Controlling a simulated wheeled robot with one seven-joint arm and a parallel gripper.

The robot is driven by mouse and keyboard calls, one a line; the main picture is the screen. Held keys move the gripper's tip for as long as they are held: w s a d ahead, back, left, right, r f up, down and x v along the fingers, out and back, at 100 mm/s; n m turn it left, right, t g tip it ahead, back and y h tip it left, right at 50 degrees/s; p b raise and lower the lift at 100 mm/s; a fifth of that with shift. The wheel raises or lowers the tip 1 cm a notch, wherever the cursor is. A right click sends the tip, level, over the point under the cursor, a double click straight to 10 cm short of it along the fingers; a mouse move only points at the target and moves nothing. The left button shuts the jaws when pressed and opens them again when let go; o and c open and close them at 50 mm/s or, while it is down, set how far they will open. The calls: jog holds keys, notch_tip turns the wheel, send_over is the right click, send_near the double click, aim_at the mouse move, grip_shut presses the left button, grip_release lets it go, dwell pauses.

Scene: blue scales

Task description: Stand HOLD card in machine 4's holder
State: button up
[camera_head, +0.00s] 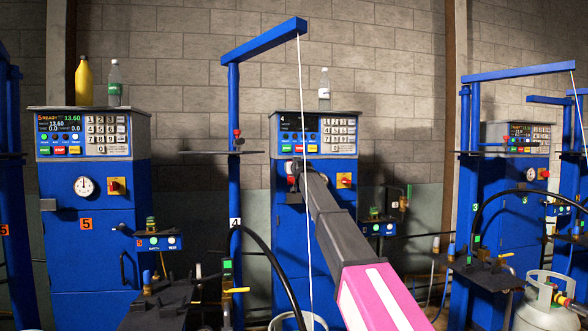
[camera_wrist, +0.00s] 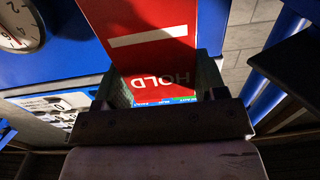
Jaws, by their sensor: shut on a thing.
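The red HOLD card (camera_wrist: 150,40) is between the two fingers of my gripper (camera_wrist: 162,78) in the wrist view. Its white HOLD lettering appears upside down, with a white bar farther along the card. In the head view my gripper (camera_head: 298,168) is in front of machine 4 (camera_head: 318,135), just below the left part of its control panel. A small red patch beside the gripper is probably the card, mostly hidden by my arm. I cannot make out the card holder of machine 4, nor whether the card touches anything.
A clear bottle (camera_head: 324,88) stands on top of machine 4. A blue post (camera_head: 233,140) with an overhead beam and a thin white cable stands close to my arm. A red and yellow switch (camera_head: 344,180) is right of the gripper. A dial gauge (camera_wrist: 20,25) shows in the wrist view.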

jog(key=shift+f, duration=0.15)
jog(key=shift+f, duration=3.05)
jog(key=shift+f, duration=0.95)
jog(key=o, duration=1)
jog(key=shift+o, duration=0.2)
jog(key=shift+s, duration=0.1)
jog(key=v, duration=1)
jog(key=shift+s+d, duration=0.15)
jog(key=shift+s, duration=0.2)
